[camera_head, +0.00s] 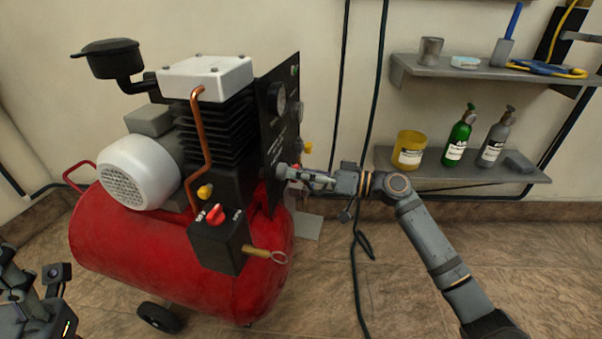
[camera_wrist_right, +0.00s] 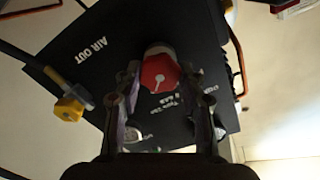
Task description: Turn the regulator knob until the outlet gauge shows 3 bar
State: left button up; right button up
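The red regulator knob (camera_wrist_right: 158,74) with a white pointer line sits on the dark panel (camera_wrist_right: 90,45) in the right wrist view. My right gripper (camera_wrist_right: 160,80) has its fingers spread on either side of the knob; I cannot tell whether they touch it. In the head view the right gripper (camera_head: 291,174) is at the front of the compressor's panel (camera_head: 270,135). A round gauge (camera_head: 279,97) shows on the panel edge-on, and another (camera_head: 299,111) beside it; their needles cannot be read. My left gripper (camera_head: 30,292) is partly in view at the lower left.
The red compressor tank (camera_head: 150,250) stands on the tiled floor. A switch box (camera_head: 218,245) with a red switch is at its front. A yellow fitting (camera_wrist_right: 68,108) sticks out beside the knob. Wall shelves (camera_head: 470,165) hold bottles at right. Black cables hang down the wall.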

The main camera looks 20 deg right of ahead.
jog(key=o, duration=0.4)
jog(key=shift+o, duration=0.2)
jog(key=v, duration=0.7)
jog(key=shift+s+d, duration=0.15)
jog(key=shift+d, duration=0.1)
jog(key=shift+f, duration=0.1)
